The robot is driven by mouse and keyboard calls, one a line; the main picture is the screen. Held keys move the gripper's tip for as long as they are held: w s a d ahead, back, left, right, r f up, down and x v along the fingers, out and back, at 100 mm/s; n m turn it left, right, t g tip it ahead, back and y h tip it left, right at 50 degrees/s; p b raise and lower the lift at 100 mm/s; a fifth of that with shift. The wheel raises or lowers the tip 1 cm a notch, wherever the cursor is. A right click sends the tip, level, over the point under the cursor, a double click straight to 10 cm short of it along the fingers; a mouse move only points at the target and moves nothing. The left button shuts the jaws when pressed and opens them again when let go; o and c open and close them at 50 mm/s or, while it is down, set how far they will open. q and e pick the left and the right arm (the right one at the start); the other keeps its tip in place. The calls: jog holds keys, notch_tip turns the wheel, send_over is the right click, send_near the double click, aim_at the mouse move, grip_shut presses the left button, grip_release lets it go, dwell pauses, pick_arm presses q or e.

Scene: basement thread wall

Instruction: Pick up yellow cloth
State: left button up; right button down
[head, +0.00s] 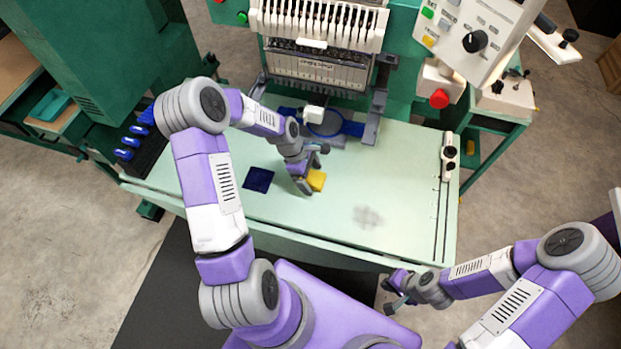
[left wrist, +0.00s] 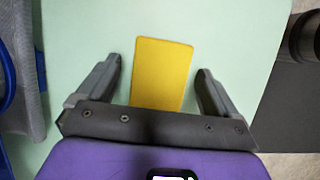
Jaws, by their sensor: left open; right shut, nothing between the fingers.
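The yellow cloth (head: 316,180) lies flat on the pale green table, just right of my left gripper (head: 305,180) in the head view. In the left wrist view the cloth (left wrist: 162,72) is a yellow rectangle between the two fingers of my left gripper (left wrist: 160,80). The fingers are open, one on each side of it, with gaps to both. Part of the cloth's near end is hidden behind the gripper body. My right gripper (head: 393,292) is shut and empty, off the table's front edge at the lower right.
A dark blue cloth (head: 258,179) lies left of the yellow one on the table (head: 400,190). The embroidery machine (head: 318,65) stands behind, with a blue hoop (head: 325,124) under it. A white and black fixture (head: 449,155) sits at the right. The table's front right is clear.

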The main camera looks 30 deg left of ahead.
aim_at(311, 177)
pick_arm(q)
jog(key=shift+f, duration=0.2)
dwell(0.3)
jog(key=c, duration=1)
jog(key=shift+c, duration=0.2)
notch_tip(311, 177, up, 10)
jog(key=p, duration=0.2)
jog(key=shift+r, duration=0.25)
